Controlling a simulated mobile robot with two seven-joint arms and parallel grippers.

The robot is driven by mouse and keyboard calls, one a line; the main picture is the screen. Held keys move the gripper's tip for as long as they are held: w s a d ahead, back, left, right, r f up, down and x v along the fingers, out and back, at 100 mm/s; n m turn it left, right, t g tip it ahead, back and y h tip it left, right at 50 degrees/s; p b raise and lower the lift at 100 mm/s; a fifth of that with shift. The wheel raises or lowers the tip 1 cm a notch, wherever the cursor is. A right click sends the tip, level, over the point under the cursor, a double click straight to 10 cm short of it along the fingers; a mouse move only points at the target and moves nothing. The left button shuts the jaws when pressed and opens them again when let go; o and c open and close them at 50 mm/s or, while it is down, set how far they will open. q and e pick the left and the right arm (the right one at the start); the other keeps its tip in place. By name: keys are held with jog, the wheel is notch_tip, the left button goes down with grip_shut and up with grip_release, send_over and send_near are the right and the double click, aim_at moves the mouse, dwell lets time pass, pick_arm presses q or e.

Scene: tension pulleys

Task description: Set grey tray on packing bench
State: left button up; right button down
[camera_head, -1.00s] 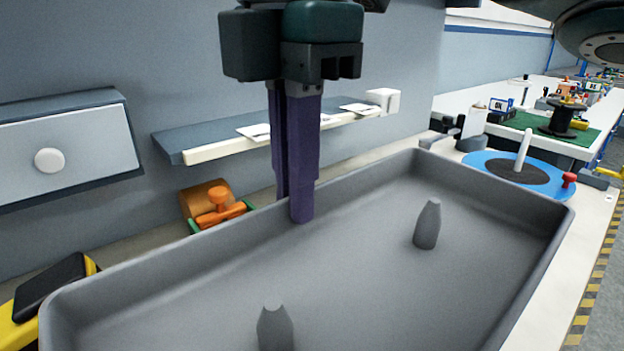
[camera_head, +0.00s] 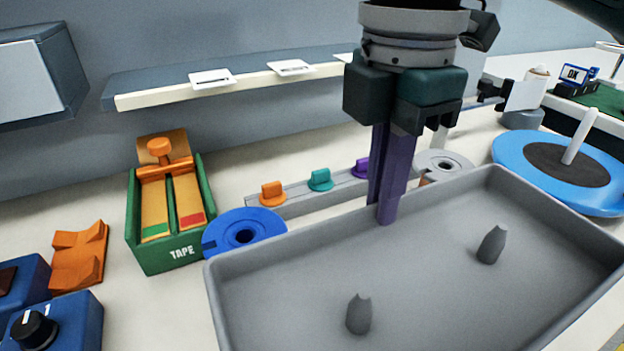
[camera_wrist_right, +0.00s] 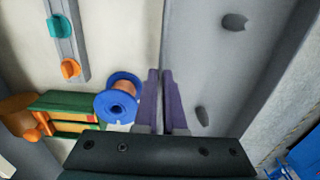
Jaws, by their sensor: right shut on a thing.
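The grey tray (camera_head: 290,300) is a shallow rectangular tray with two short grey pegs on its floor, at the lower right of the head view. My right gripper (camera_head: 385,215) points down and is shut on the tray's far long wall, one purple finger on each side. The right wrist view shows the fingers (camera_wrist_right: 162,105) pinching the tray's wall (camera_wrist_right: 164,45). The tray is over the pale bench (camera_head: 130,325); I cannot tell whether it touches the bench. My left gripper is not in view.
A blue spool (camera_head: 245,237) is close to the tray's left corner. A green tape dispenser (camera_head: 180,258), an orange block (camera_head: 80,257) and blue knob boxes (camera_head: 65,328) stand left. A rail with coloured knobs (camera_head: 320,182) lies behind. A blue disc with a peg (camera_head: 595,185) is right.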

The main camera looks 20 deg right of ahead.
aim_at(378, 227)
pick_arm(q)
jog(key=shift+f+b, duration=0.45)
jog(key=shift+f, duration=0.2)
pick_arm(e)
notch_tip(378, 227, down, 7)
jog(key=shift+f, duration=0.2)
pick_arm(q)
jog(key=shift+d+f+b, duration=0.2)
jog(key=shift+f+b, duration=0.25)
pick_arm(e)
jog(key=shift+d+f, duration=0.1)
jog(key=shift+f, duration=2.2)
jog(key=shift+f, duration=0.1)
jog(key=c, duration=1)
grip_release()
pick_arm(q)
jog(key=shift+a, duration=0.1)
